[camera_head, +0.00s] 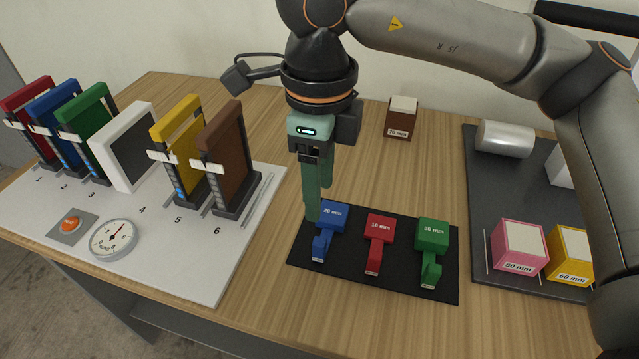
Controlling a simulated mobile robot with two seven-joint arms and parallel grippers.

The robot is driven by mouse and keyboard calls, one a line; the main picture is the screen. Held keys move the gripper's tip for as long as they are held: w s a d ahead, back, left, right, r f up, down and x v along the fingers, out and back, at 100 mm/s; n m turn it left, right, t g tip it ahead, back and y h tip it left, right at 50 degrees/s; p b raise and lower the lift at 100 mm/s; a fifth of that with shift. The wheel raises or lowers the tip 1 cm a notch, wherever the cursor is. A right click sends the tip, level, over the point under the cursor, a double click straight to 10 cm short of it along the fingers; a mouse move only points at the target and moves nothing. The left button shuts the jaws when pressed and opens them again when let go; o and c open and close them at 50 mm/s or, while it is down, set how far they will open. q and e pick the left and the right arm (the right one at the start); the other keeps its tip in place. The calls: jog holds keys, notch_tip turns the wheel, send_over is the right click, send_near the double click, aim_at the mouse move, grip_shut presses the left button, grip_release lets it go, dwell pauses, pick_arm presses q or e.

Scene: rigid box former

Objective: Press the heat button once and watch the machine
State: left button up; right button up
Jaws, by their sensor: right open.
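The orange button (70,224) sits on a small grey plate at the front left of the white machine board (185,265). A round dial gauge (113,238) with a red needle lies just right of it. The machine carries a row of upright coloured frames: red, blue, green, white, yellow (178,150) and brown (226,155), with numbers in front. My right gripper (318,200) points down, open and empty, over the back left of the black mat, near the blue block. It is well right of the button. My left gripper is not in view.
The black mat (375,283) holds blue (327,222), red (379,228) and green (432,236) handled blocks. A brown block (400,118) stands behind. A dark tray (482,190) at right holds a silver cylinder (505,139), pink (518,248) and yellow (569,255) blocks.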

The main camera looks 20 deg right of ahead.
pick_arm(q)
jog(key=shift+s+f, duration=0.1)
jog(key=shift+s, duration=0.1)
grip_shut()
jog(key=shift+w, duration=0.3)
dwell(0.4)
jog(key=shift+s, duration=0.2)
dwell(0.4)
